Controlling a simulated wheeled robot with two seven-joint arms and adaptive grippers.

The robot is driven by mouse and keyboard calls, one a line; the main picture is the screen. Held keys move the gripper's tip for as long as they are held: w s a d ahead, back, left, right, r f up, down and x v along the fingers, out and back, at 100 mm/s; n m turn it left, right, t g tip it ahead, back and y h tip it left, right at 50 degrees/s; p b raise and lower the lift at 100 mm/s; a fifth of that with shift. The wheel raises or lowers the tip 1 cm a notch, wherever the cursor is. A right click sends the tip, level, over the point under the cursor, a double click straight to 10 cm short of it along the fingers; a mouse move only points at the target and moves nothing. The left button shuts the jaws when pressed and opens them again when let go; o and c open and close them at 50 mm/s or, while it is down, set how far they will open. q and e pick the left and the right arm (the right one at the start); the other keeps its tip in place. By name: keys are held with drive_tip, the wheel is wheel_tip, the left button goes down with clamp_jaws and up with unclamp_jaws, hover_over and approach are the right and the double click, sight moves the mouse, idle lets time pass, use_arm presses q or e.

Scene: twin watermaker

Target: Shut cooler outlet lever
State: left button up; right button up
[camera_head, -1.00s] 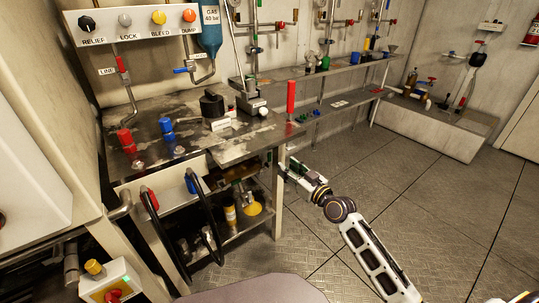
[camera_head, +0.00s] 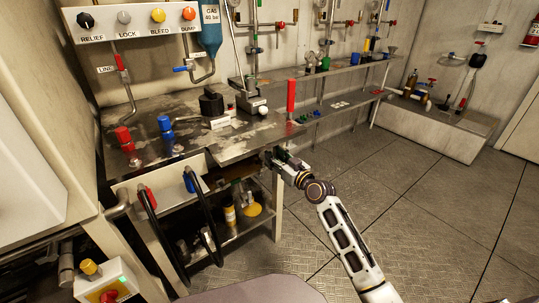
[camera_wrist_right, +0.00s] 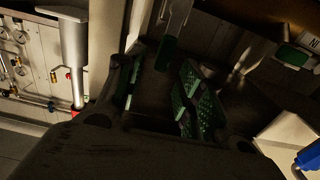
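My right gripper (camera_head: 273,158) is at the right front corner of the steel bench, by the bench edge. In the right wrist view its two fingers with green pads (camera_wrist_right: 160,95) stand apart, with dark space between them. A small green piece (camera_wrist_right: 166,52) on a grey bar shows just beyond the fingertips; I cannot tell whether it is the cooler outlet lever or whether the fingers touch it. No lever is clearly marked as the cooler outlet in the head view. The gripper and bench edge hide part of the area. My left gripper is out of view.
Black hoses (camera_head: 207,215) hang in front. A lower shelf holds a yellow-marked cylinder (camera_head: 230,215). The floor (camera_head: 400,200) to the right is clear.

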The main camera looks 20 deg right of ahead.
drive_tip(key=shift+b+x, duration=0.45)
drive_tip(key=shift+x, duration=1.4)
clamp_jaws()
